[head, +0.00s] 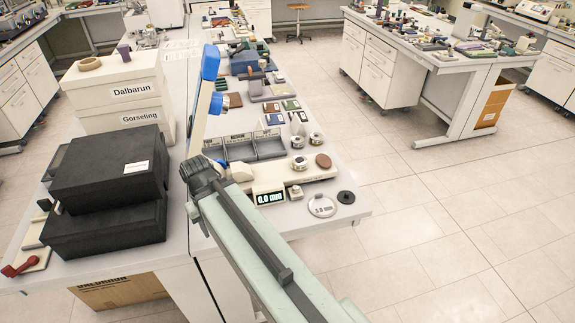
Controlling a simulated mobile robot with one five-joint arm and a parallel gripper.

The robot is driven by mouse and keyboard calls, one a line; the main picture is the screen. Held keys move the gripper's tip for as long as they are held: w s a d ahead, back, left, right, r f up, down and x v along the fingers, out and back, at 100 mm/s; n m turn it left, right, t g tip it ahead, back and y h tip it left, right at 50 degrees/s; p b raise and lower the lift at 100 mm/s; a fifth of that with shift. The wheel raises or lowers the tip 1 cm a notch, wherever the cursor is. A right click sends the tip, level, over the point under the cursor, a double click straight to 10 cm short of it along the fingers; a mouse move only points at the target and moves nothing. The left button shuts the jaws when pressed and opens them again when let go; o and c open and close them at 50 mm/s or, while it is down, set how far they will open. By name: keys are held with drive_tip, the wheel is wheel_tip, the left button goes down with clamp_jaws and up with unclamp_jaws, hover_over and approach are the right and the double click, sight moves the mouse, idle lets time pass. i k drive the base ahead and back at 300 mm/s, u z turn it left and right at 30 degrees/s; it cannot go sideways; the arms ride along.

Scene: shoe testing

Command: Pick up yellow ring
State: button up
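A pale yellowish-tan ring (89,64) lies flat on top of the upper white box labelled Dalbarun (132,92), at the upper left. It is the only ring of a yellowish colour that I can make out. My arm rises from the bottom right, bends at a dark joint and goes up to a white and blue section right of the boxes. My gripper would be at the far end of that section, but its fingers cannot be made out. The ring sits apart from my arm, to its left.
The Gorseling box (142,118) is under the Dalbarun box. Black cases (108,165) are stacked in front. A purple cup (124,53) stands behind the ring. A thickness gauge (268,198), grey bins (240,148) and small samples crowd the bench at right. The floor at right is clear.

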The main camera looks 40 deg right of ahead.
sight(299, 163)
drive_tip(key=u, duration=3.2)
drive_tip(key=k, duration=1.9)
drive_tip(key=z, duration=0.4)
